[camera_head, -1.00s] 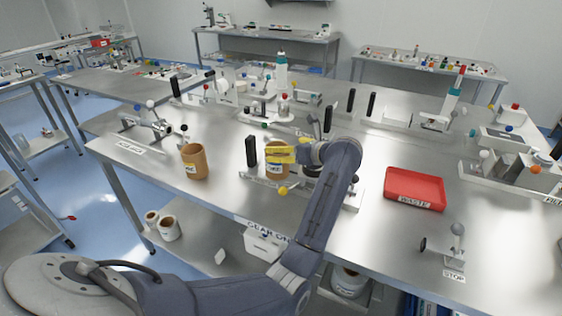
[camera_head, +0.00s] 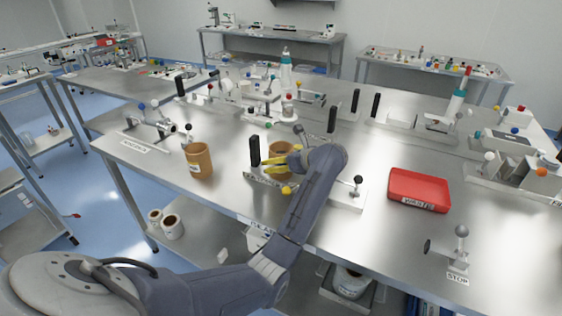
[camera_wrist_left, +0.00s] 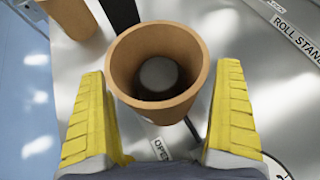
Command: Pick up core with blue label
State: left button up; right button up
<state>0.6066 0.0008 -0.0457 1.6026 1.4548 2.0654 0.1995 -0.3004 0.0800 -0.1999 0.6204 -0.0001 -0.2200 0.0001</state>
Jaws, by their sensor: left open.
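One brown cardboard core (camera_head: 282,148) stands upright beside a black post at the roll stand. In the left wrist view its open top (camera_wrist_left: 155,38) lies between the fingers, with a clear gap on both sides. A second brown core (camera_head: 199,163) stands to its left on the bench, with a pale label on its front whose colour I cannot tell. Part of it shows in the wrist view (camera_wrist_left: 70,14). My left gripper (camera_head: 281,161), with yellow fingers, is open around the first core and not closed on it. No label shows on the first core. My right gripper is not in view.
Black posts (camera_head: 254,150) stand close by the first core. A red waste tray (camera_head: 419,188) lies to the right, with a stop lever (camera_head: 460,245) in front of it. White rolls (camera_head: 172,226) sit on the shelf below.

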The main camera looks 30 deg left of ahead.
pick_arm(q)
jog(key=shift+a+f, duration=0.1)
jog(key=shift+c, duration=0.6)
jog(key=c, duration=1.2)
jog(key=shift+o, duration=0.2)
